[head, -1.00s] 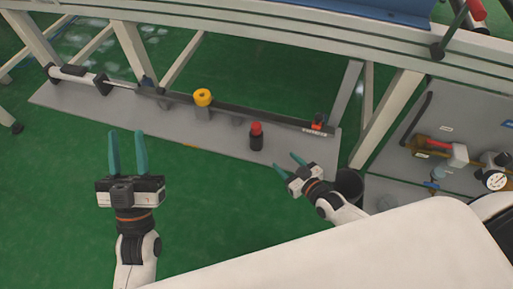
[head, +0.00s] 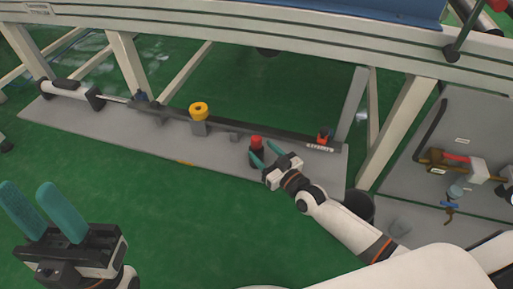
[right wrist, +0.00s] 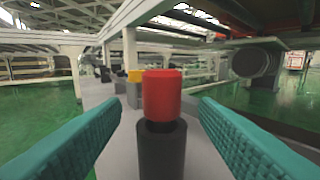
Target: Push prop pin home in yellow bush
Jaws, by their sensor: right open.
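The prop pin, with a red cap and black body (head: 256,144), stands upright on the grey plate (head: 150,140). In the right wrist view the pin's red cap (right wrist: 162,95) is centred between the two teal fingers. My right gripper (head: 262,155) is open, its fingers pointing at the pin from the right; whether they touch it I cannot tell. The yellow bush (head: 198,110) sits on a grey block farther left along the dark bar. It also shows behind the pin in the right wrist view (right wrist: 135,75). My left gripper (head: 45,212) is open and empty over the green floor.
A dark bar (head: 235,125) with a cylinder at its left end runs along the plate. Beige frame legs (head: 395,125) stand behind and right. A black bin (head: 358,204) and a panel with valves (head: 470,165) are at the right. Green floor in front is clear.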

